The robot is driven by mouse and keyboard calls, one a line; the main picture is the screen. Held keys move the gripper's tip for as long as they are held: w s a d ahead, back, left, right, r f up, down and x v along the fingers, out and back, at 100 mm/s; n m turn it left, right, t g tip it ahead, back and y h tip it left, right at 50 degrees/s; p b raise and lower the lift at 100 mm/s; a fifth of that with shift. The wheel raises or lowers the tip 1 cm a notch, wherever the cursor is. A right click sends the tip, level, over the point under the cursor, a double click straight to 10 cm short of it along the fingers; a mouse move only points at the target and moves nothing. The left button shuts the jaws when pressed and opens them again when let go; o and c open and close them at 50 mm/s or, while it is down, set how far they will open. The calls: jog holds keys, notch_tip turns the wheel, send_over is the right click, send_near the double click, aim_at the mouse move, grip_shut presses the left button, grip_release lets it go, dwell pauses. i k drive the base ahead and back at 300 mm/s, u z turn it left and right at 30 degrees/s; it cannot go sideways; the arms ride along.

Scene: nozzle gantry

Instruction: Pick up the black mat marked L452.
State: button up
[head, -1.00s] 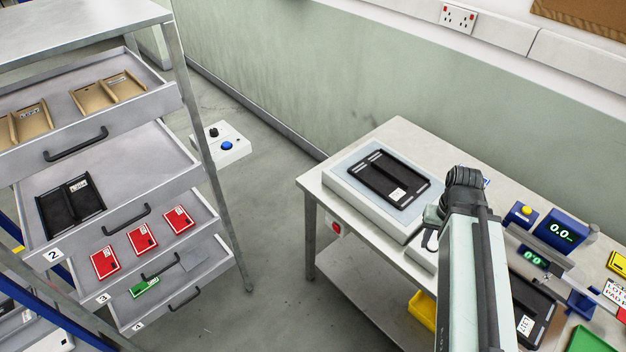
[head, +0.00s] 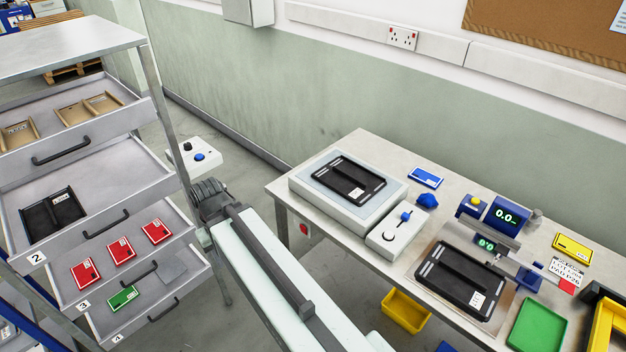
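Several black mats are in the head view, and their label print is too small to read, so I cannot tell which is L452. One black mat (head: 345,180) lies on the pale raised platform (head: 306,192) on the table. Another black mat (head: 440,277) lies at the table's front, below the digital displays, with a white label at its right end. A black mat or pair of mats (head: 52,213) lies in the drawer marked 2 (head: 112,185). My arm crosses the lower middle, its far end beside the drawers. My gripper's fingers do not show.
Red cards (head: 121,249) and a green card (head: 122,297) lie in lower open drawers. A white control box with a lever (head: 394,238) and a blue display unit (head: 505,215) stand on the table (head: 428,209). A green tray (head: 538,325) is at right. Floor shows between drawers and table.

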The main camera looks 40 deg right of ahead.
aim_at(350, 180)
jog(key=u, duration=0.15)
jog(key=i, duration=2)
jog(key=z, duration=0.1)
